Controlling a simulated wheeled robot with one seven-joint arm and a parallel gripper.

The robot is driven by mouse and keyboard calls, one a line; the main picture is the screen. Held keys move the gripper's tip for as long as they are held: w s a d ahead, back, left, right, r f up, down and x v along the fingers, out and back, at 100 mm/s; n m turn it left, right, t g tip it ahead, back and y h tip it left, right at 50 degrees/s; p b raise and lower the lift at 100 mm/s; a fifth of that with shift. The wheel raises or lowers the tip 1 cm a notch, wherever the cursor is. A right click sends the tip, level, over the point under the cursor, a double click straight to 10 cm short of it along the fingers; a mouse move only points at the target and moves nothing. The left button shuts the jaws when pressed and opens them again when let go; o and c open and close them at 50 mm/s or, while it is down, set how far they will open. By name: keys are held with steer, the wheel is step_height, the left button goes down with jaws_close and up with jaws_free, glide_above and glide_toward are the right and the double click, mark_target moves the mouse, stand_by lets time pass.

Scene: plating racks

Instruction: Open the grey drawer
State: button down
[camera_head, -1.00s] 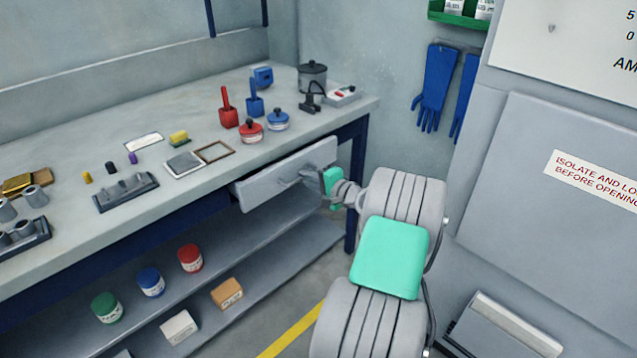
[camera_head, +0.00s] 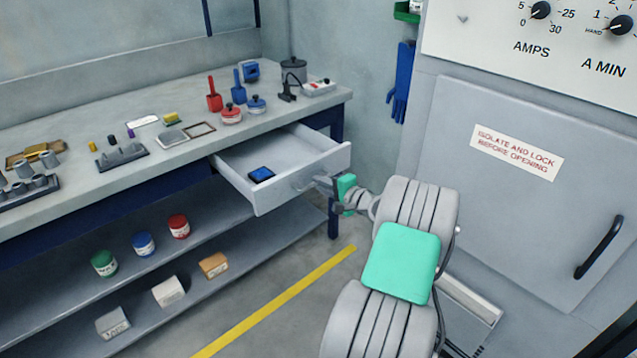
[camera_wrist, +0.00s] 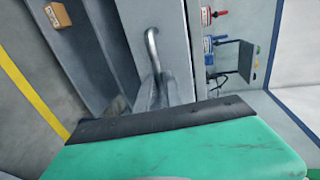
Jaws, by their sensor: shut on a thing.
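The grey drawer (camera_head: 258,197) under the workbench stands pulled well out, its inside showing. A small dark box with a blue face (camera_head: 262,175) lies in it. My gripper (camera_head: 318,182) is at the drawer's front, shut on the drawer handle (camera_head: 300,182). The wrist view shows the curved metal handle (camera_wrist: 152,52) on the drawer front (camera_wrist: 165,20). My gripper's black and green body hides the lower part of that view, and the fingers are only partly seen.
The workbench top (camera_head: 80,150) holds red and blue scoops, jars and trays. Tins and boxes stand on the shelf (camera_head: 210,215) below. A grey cabinet (camera_head: 500,220) stands at the right. The floor with a yellow line (camera_head: 285,298) is clear in front of the bench.

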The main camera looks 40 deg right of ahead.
steer(key=shift+s+a, duration=0.2)
steer(key=shift+s, duration=0.15)
steer(key=c, duration=1.8)
jaws_free()
steer(key=o, duration=0.3)
steer(key=shift+d, duration=0.15)
steer(key=shift+s, duration=0.1)
steer(key=v, duration=0.7)
steer(key=shift+s, duration=0.35)
steer(key=shift+r, duration=0.1)
